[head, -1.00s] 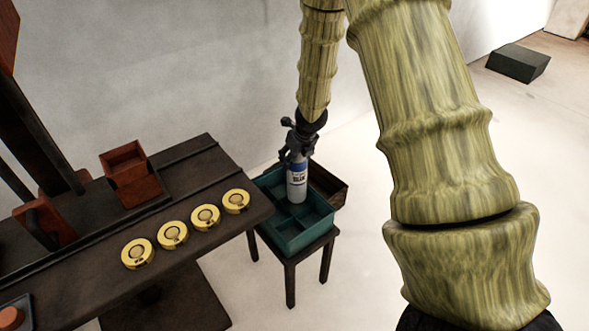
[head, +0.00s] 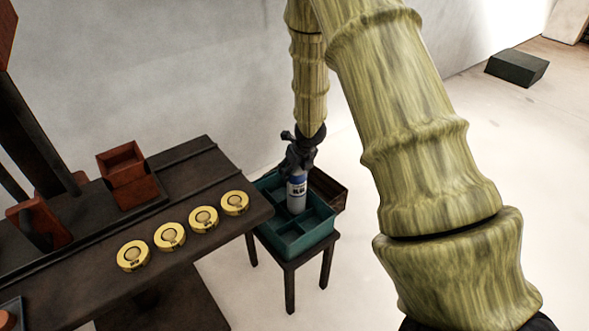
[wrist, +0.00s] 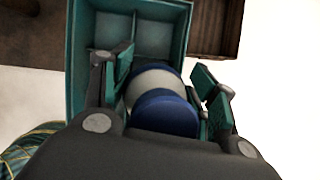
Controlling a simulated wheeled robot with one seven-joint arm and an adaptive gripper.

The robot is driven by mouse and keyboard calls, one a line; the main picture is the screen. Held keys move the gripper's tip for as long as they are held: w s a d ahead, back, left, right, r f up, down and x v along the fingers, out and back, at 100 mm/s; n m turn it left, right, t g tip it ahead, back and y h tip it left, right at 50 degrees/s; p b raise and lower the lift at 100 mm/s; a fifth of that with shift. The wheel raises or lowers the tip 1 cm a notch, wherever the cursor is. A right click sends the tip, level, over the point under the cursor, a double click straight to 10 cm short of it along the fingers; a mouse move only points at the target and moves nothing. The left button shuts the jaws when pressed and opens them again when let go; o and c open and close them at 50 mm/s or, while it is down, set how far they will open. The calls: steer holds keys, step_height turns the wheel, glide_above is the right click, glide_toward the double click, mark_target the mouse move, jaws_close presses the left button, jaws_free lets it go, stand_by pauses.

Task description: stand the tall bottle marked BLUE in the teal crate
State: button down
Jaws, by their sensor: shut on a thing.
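The tall bottle (head: 297,193) is grey-white with a blue band and a dark label. It is upright in my gripper (head: 298,164), over and partly within the teal crate (head: 302,246) in the head view. I cannot tell whether its base touches the crate floor. In the wrist view the bottle's blue cap (wrist: 166,113) lies between the two fingers of my gripper (wrist: 165,95), which are shut on the bottle. The crate (wrist: 82,60) has dividers and its near compartments look empty; its lower part is hidden by my gripper.
The crate stands on a small dark stool (head: 290,268). A brown wooden box (head: 328,189) sits behind it. The dark bench (head: 215,268) at left carries several yellow discs (head: 170,236) and a red-brown box (head: 125,172). A dark block (head: 517,68) lies on the floor at back right.

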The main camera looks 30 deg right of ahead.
steer(key=shift+f, duration=0.25)
steer(key=shift+c, duration=2.2)
jaws_free()
steer(key=shift+r, duration=0.1)
steer(key=p+v, duration=0.3)
steer(key=v, duration=1)
steer(key=shift+w+p, duration=0.25)
steer(key=shift+p, duration=0.05)
